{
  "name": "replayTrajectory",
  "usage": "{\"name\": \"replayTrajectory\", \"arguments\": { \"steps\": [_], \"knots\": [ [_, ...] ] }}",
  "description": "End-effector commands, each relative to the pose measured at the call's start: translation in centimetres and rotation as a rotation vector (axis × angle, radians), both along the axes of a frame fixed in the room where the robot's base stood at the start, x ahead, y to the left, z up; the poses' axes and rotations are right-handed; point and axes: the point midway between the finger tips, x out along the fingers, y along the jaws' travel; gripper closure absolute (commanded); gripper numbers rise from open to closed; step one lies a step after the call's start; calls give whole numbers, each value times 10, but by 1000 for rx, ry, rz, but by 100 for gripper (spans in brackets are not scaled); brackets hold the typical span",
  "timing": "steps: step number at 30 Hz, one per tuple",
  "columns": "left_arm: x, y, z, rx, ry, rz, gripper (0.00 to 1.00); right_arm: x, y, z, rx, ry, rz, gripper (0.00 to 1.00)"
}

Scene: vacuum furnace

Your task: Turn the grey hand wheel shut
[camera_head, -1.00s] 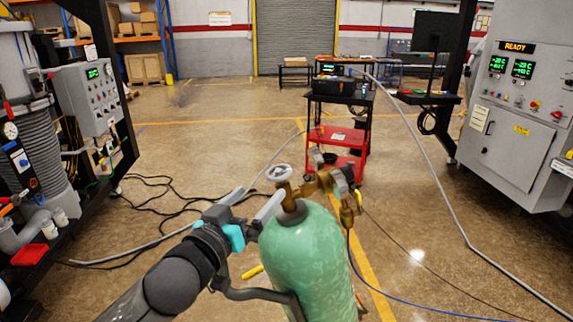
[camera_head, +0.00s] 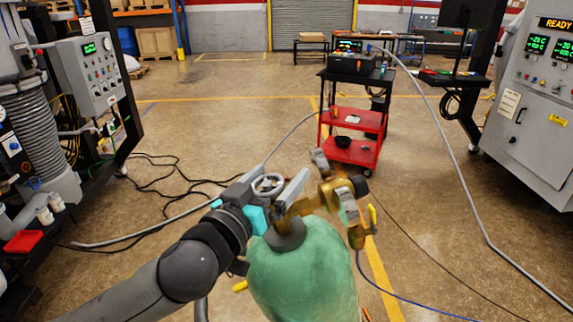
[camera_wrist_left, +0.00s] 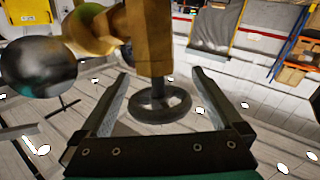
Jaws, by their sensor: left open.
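The grey hand wheel (camera_head: 268,184) sits on the brass valve (camera_head: 296,207) at the top of the green gas cylinder (camera_head: 302,268). My left gripper (camera_head: 282,172) is open, with one finger on each side of the wheel. In the left wrist view the wheel (camera_wrist_left: 160,102) shows dark and lies between the two spread fingers, with a visible gap on each side. The brass valve body (camera_wrist_left: 153,40) rises behind it there. Contact between fingers and wheel cannot be made out. My right gripper is not in view.
A brass regulator (camera_head: 345,200) with gauges stands just right of the valve. A red cart (camera_head: 352,118) stands behind. A grey control cabinet (camera_head: 535,110) is at right, a furnace panel (camera_head: 88,75) at left. Cables cross the floor, which is otherwise fairly open.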

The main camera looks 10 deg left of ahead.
Motion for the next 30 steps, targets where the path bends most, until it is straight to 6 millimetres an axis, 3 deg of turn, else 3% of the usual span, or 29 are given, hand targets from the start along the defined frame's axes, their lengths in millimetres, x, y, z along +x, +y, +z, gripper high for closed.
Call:
{"name": "replayTrajectory", "arguments": {
  "steps": [13, 30],
  "knots": [
    [-3, 0, 0, -1, 1, 3, 0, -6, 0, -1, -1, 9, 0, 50],
    [-2, 0, 0, 0, 0, 2, 63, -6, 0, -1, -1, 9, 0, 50]
  ]
}}
